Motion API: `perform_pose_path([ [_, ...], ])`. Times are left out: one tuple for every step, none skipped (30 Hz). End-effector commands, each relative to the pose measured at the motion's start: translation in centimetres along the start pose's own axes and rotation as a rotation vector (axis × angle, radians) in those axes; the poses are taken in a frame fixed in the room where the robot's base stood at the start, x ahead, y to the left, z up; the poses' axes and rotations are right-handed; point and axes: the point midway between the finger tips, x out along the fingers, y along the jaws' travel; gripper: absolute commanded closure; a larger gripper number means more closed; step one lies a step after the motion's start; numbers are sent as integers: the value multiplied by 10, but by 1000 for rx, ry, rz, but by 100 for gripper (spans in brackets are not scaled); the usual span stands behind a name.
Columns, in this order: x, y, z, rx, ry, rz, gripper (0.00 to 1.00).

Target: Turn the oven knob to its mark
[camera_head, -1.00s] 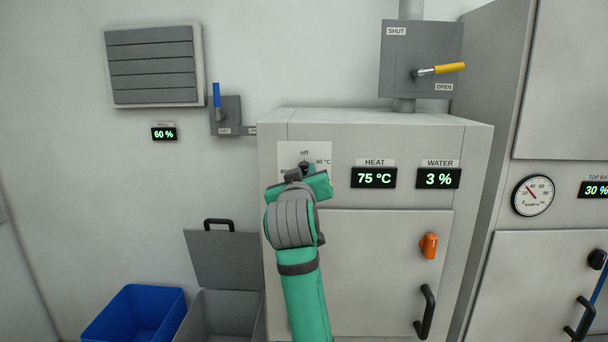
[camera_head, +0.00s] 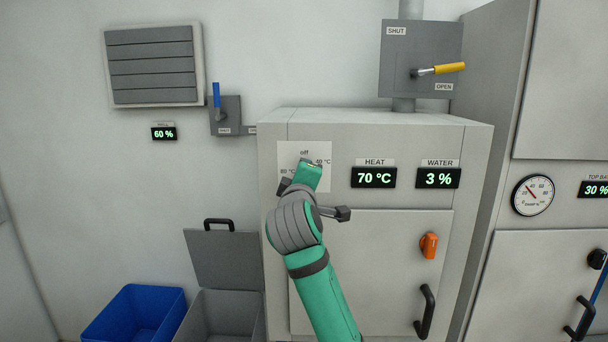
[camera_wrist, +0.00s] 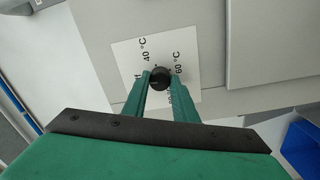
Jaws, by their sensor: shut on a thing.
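The oven knob (camera_wrist: 160,76) is a small black round knob on a white dial plate (camera_head: 319,151) on the oven front. In the wrist view, "40 °C" and "60 °C" labels show on the plate (camera_wrist: 130,55) around it; other labels are partly covered by the fingers. My gripper (camera_wrist: 159,82) is shut on the knob, one green finger on each side. In the head view my gripper (camera_head: 308,167) and wrist cover the knob. The knob's pointer cannot be made out. The HEAT display (camera_head: 374,177) reads 70 °C.
The WATER display (camera_head: 438,178) reads 3 %. An orange knob (camera_head: 429,246) and a black door handle (camera_head: 425,311) are on the oven door to the right. A grey box with a yellow lever (camera_head: 441,69) is above. A blue bin (camera_head: 136,315) stands lower left.

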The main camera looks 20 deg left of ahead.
Motion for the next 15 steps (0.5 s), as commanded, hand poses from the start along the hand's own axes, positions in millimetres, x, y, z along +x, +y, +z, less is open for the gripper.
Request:
perform_pose_path([
  [1, 0, 2, -28, -2, -1, 97],
  [1, 0, 1, -44, -2, -1, 97],
  [1, 0, 1, -64, -1, -1, 97],
  [1, 0, 2, -79, -1, -1, 97],
  [1, 0, 2, -91, 0, -1, 97],
  [1, 0, 2, -106, 0, 0, 97],
  [1, 0, 2, -116, 0, 0, 97],
  [1, 0, 2, -125, 1, 0, 97],
  [1, 0, 2, -134, 1, -1, 97],
  [1, 0, 1, -141, 2, -1, 97],
  [1, -1, 1, -147, 2, -1, 97],
  [1, -1, 1, -154, 3, -1, 97],
  [1, -1, 0, -158, 3, -2, 97],
  [1, -1, 0, -161, 3, -2, 97],
  [1, -1, 0, -164, 4, -2, 97],
])
